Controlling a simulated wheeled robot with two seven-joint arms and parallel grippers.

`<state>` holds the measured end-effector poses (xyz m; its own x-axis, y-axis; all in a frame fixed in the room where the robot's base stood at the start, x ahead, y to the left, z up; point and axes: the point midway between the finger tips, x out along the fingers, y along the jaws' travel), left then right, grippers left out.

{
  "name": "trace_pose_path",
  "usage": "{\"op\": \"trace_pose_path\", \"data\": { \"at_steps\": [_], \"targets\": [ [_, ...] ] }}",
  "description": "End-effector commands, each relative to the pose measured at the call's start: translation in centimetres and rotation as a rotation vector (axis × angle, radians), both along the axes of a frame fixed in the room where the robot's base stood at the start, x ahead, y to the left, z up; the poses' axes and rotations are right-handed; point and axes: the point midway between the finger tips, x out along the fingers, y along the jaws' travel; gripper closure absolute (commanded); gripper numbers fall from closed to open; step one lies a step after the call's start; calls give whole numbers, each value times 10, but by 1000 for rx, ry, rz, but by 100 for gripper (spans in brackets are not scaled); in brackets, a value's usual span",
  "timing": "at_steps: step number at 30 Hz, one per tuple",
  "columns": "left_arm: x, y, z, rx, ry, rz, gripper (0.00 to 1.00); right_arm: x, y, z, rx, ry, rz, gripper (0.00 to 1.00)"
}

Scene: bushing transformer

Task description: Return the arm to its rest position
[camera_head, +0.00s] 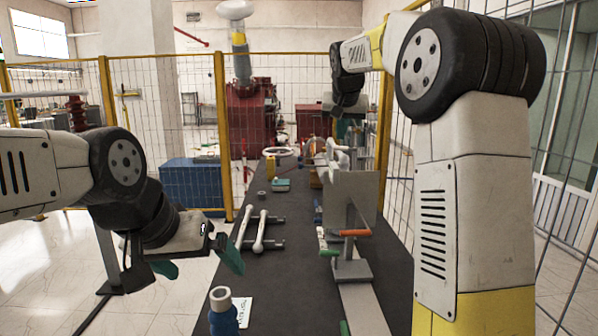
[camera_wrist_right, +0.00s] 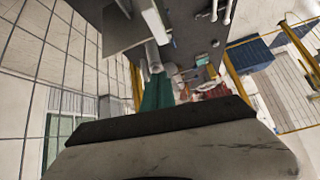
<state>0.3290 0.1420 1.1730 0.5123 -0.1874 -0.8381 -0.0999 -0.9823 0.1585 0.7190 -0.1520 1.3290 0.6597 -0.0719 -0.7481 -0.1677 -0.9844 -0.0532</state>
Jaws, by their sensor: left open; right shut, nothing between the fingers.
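My right arm (camera_head: 474,190) rises along the right of the head view and reaches forward over the far part of the table. My right gripper (camera_head: 350,128) hangs at its end, small and partly hidden behind a fixture. In the right wrist view its green fingers (camera_wrist_right: 158,92) are together with nothing seen between them. A pale cylinder shows just past the fingertips; whether they touch cannot be told. My left arm (camera_head: 120,165) comes in from the left. My left gripper (camera_head: 200,264) is open and empty beside the table's left edge, its green fingers spread.
A dark table (camera_head: 290,290) runs away from me. A fixture with a metal plate (camera_head: 352,195) and an orange handle (camera_head: 354,233) stands on its right. Two white rods (camera_head: 262,232) lie on the left, with a blue bottle (camera_head: 223,318) in front. Wire fencing (camera_head: 565,200) stands close right.

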Motion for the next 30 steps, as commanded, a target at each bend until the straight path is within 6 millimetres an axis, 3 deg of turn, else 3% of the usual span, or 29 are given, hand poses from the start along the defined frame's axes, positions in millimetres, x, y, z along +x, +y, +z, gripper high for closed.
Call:
{"op": "trace_pose_path", "data": {
  "at_steps": [1, 6, 11, 15, 18, 21, 24, 30],
  "targets": [
    [0, 0, 0, 0, 0, 0, 0, -29, -11, -1, 30, 17, 13, 100],
    [0, 0, 0, 0, 0, 0, 0, -126, -22, -22, 97, 72, 89, 100],
    [0, 0, 0, 0, 0, 0, 0, -222, -17, -53, 128, 106, 167, 100],
    [0, 0, 0, 0, 0, 0, 0, -300, -7, -91, 133, 130, 225, 100],
    [0, 0, 0, 0, 0, 0, 0, -342, 1, -118, 126, 143, 255, 100],
    [0, 0, 0, 0, 0, 0, 0, -371, 6, -139, 119, 153, 273, 100],
    [0, 0, 0, 0, 0, 0, 0, -386, 9, -152, 113, 159, 284, 100],
    [0, 0, 0, 0, 0, 0, 0, -389, 9, -156, 111, 162, 287, 100]
  ]
}}
